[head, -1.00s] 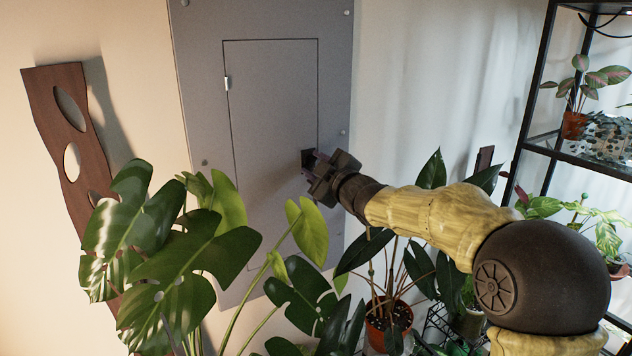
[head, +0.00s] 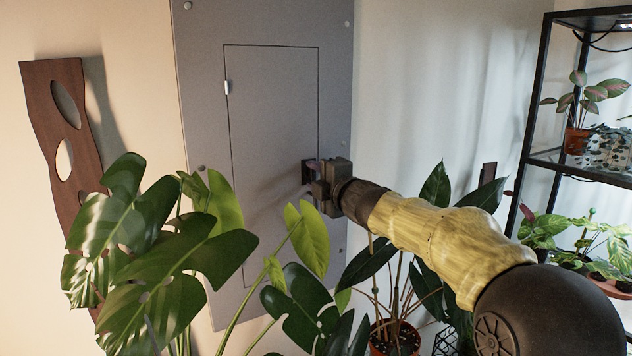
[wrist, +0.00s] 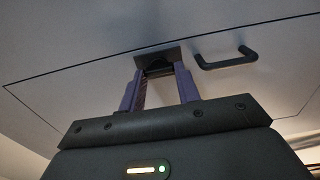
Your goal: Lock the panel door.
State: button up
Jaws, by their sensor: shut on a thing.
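The grey panel door (head: 270,120) sits flush in its grey panel, with a thin dark seam around it and a hinge at its left edge. A dark square latch plate (wrist: 158,52) is at the door's free edge; it also shows in the head view (head: 307,170). My gripper (head: 314,180) is at this latch. In the wrist view, the purple fingers of my gripper (wrist: 156,72) are shut on the small latch piece at the plate; the fingertips mostly hide it. A black bar handle (wrist: 228,61) is beside the plate, untouched.
Large monstera leaves (head: 170,240) stand in front of the panel's lower left. A potted plant (head: 395,335) is below my arm. A black shelf (head: 535,130) with several plants stands at the right. A wavy wooden board (head: 62,130) is on the left wall.

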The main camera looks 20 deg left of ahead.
dwell(0.4)
jog(key=o, duration=1)
jog(key=shift+d, duration=0.1)
jog(key=b+v, duration=0.3)
jog(key=v, duration=1.4)
jog(key=shift+d, duration=0.15)
jog(key=shift+d+f, duration=0.1)
